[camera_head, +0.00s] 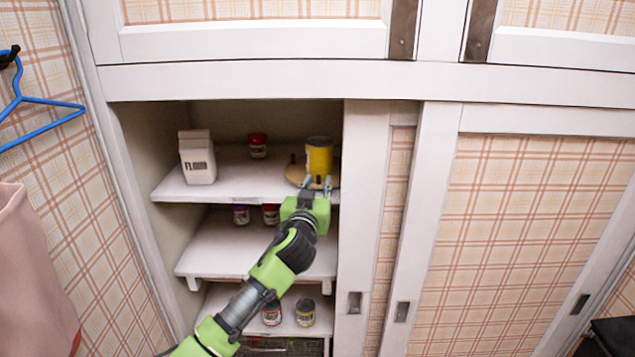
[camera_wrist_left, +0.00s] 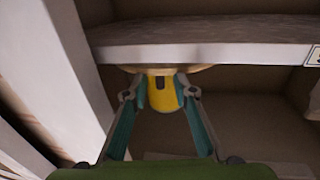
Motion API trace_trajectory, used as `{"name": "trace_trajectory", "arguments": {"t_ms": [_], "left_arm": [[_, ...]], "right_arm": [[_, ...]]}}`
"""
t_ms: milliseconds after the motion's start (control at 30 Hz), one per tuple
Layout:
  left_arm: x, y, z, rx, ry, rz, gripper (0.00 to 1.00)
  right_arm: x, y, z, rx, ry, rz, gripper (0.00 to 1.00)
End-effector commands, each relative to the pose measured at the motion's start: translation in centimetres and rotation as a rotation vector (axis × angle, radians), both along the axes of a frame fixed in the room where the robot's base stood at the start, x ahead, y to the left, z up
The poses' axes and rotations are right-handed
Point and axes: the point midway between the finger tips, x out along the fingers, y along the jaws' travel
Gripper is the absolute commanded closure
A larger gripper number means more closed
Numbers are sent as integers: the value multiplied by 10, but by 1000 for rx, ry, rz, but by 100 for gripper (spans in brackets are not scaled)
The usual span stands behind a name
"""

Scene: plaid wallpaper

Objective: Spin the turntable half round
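The turntable (camera_head: 294,173) is a light wooden disc at the right end of the upper shelf, partly hidden behind the cabinet's sliding door. A yellow can (camera_head: 319,158) stands on it. My left gripper (camera_head: 318,183) is at the shelf's front edge, just before the turntable, with its fingers spread. In the left wrist view, which looks upside down, the yellow can (camera_wrist_left: 162,92) shows between the open fingers (camera_wrist_left: 159,95), and a sliver of the turntable (camera_wrist_left: 205,68) shows along the shelf edge. I cannot tell whether a finger touches the can or disc. My right gripper is not in view.
Small jars (camera_head: 241,214) stand on the lower shelves. The sliding door (camera_head: 366,220) closes in the right side. A blue hanger (camera_head: 38,103) hangs at left.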

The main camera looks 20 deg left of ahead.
Motion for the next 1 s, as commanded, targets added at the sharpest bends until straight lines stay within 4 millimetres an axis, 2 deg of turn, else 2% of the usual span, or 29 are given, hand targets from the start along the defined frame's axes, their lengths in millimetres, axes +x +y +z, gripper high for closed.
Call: {"name": "trace_trajectory", "arguments": {"t_ms": [300,333,400,433,667,833,1000], "left_arm": [[2,0,0,-1,0,-1,75],[2,0,0,-1,0,-1,78],[2,0,0,-1,0,-1,96],[2,0,0,-1,0,-1,100],[3,-2,-1,-2,0,-1,100],[8,-17,-3,-8,-3,-4,100],[12,-26,-2,-5,-2,-4,100]], "right_arm": [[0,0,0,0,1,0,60],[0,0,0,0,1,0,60],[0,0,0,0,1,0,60],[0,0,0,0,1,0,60],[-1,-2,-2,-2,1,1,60],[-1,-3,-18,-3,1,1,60],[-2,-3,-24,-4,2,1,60]]}}
